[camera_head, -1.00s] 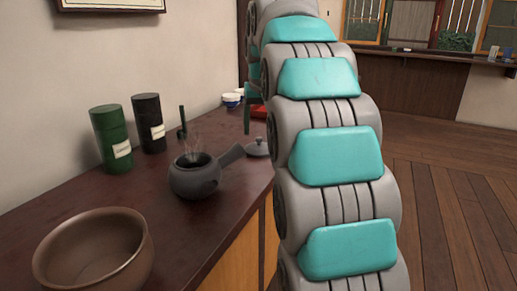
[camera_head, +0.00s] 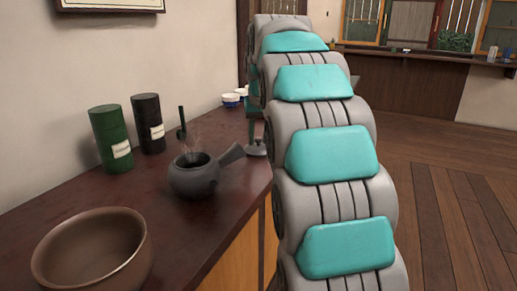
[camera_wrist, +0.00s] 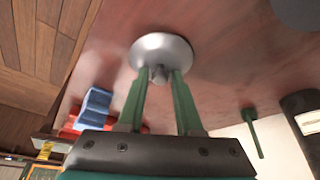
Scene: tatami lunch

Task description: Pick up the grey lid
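The grey lid (camera_head: 257,151) lies on the dark wooden counter, to the right of the dark teapot (camera_head: 194,176), whose top is uncovered and steaming. In the wrist view the lid (camera_wrist: 160,48) is a round grey disc with a small knob (camera_wrist: 158,74). My gripper (camera_wrist: 160,72) has its two green fingers pointing at the lid, one on each side of the knob. A narrow gap seems to show beside the knob, so the fingers look open around it. In the head view my gripper is mostly hidden behind my arm, with a green finger just above the lid.
A brown bowl (camera_head: 92,250), a green canister (camera_head: 111,138) and a black canister (camera_head: 148,124) stand on the counter (camera_head: 150,215). A thin green upright piece (camera_head: 182,122) stands behind the teapot. Small blue-and-white cups (camera_head: 231,99) are farther back. Blue (camera_wrist: 95,105) and red items lie left of my gripper.

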